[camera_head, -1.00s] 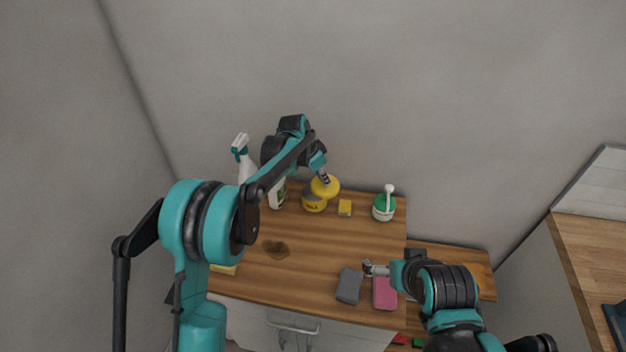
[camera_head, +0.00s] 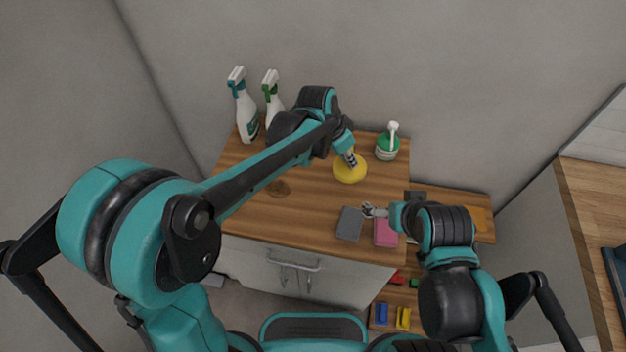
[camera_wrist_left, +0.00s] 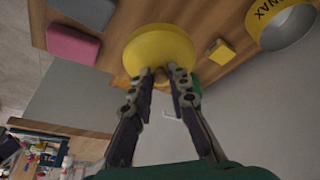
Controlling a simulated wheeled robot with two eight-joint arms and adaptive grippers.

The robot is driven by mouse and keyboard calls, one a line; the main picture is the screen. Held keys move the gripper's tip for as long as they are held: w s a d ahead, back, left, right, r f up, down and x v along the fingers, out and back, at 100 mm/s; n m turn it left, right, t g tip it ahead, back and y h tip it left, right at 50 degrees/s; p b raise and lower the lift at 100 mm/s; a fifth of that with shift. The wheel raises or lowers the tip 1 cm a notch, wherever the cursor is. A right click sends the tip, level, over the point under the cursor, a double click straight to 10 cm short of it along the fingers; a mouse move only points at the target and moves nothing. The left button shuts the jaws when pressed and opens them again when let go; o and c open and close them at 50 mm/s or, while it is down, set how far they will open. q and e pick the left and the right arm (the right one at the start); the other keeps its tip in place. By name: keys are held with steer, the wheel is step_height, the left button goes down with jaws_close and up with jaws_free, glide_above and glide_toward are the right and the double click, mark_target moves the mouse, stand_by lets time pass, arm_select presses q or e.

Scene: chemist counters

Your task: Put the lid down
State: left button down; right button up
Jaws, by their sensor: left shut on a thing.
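The lid (camera_head: 350,172) is a round yellow disc over the right part of the wooden counter top. My left gripper (camera_head: 351,160) is shut on it from above. In the left wrist view the fingers (camera_wrist_left: 166,72) meet at the lid (camera_wrist_left: 158,45); I cannot tell whether it touches the counter. The open jar (camera_wrist_left: 288,26), with a yellow label, stands apart from the lid in the wrist view; my left arm hides it in the head view. My right gripper (camera_head: 370,210) is near the grey and pink sponges, its fingers too small to judge.
Two spray bottles (camera_head: 243,108) stand at the back left. A green and white dispenser (camera_head: 388,145) stands at the back right. Grey (camera_head: 350,224) and pink (camera_head: 386,232) sponges lie at the front right. A small yellow block (camera_wrist_left: 221,52) is near the lid.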

arm_select(q)
steer(key=shift+s+a+f+b, duration=0.3)
steer(key=shift+s+a+f, duration=0.3)
steer(key=shift+f, duration=0.1)
steer(key=w+a+f+b, duration=0.1)
steer(key=a+f, duration=0.1)
steer(key=a, duration=0.1)
steer(key=w+a+f+b, duration=0.1)
steer(key=w+a+f, duration=0.1)
steer(key=a, duration=0.1)
steer(key=w+a+f+b, duration=0.1)
steer(key=w+a+f, duration=0.1)
steer(key=a, duration=0.1)
steer(key=shift+w+a+f, duration=0.15)
step_height(320, 180, down, 4)
steer(key=shift+f+b, duration=0.1)
steer(key=shift+b, duration=0.9)
steer(key=c, duration=1.9)
jaws_free()
steer(key=shift+f, duration=0.1)
steer(key=o, duration=0.4)
steer(key=shift+o, duration=0.2)
